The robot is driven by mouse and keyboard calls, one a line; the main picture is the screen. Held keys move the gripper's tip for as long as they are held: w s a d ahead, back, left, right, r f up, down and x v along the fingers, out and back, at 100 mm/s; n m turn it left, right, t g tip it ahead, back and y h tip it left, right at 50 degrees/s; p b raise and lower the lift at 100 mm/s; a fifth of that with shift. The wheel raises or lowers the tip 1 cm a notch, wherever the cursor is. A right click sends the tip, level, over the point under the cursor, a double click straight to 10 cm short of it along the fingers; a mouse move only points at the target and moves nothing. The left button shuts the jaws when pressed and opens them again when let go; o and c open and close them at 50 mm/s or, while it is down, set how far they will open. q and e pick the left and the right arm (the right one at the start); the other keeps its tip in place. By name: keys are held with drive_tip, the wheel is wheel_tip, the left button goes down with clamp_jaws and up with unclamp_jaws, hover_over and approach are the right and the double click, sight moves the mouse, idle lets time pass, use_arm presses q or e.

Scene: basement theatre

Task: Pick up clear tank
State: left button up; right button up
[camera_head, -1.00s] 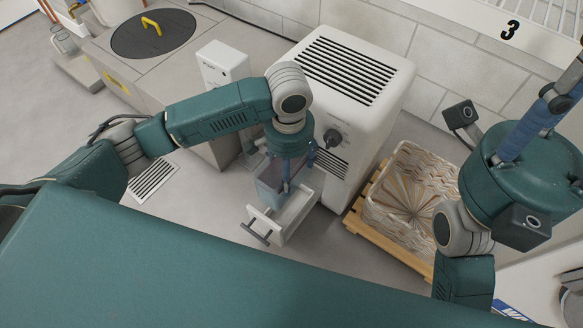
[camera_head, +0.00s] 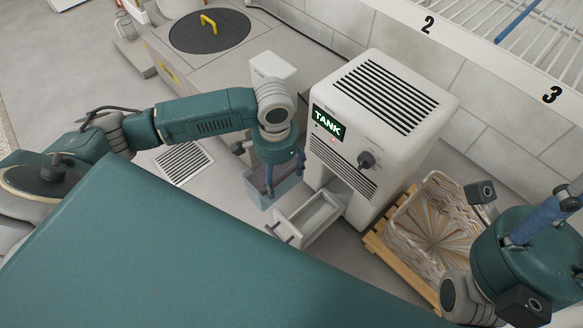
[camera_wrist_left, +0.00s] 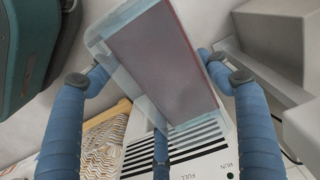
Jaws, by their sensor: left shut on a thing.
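The clear tank (camera_head: 262,190) is a see-through bluish box, held in my left gripper (camera_head: 270,182). In the head view it hangs beside the pulled-out white drawer, to its left. In the left wrist view the tank (camera_wrist_left: 165,65) lies tilted between the blue fingers, with a dull reddish-brown face inside clear walls. My left gripper is shut on it. My right gripper is at the right edge; its fingers are mostly out of frame, so its state does not show.
A white dehumidifier-like machine (camera_head: 385,120) with a lit TANK sign stands behind the open drawer (camera_head: 308,215). A wicker basket (camera_head: 435,225) on a wooden pallet stands right of it. A round dark lid (camera_head: 209,32) and a floor vent (camera_head: 183,162) are left.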

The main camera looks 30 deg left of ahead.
sight(258, 171)
use_arm(q)
drive_tip(key=a, duration=0.2)
drive_tip(key=a+p, duration=0.1)
drive_tip(key=a, duration=0.1)
drive_tip(key=shift+s+r, duration=0.15)
drive_tip(key=shift+s, duration=0.25)
drive_tip(key=shift+s+a+p, duration=0.2)
drive_tip(key=shift+a+p, duration=0.15)
drive_tip(key=shift+a, duration=0.7)
drive_tip(key=shift+a, duration=0.1)
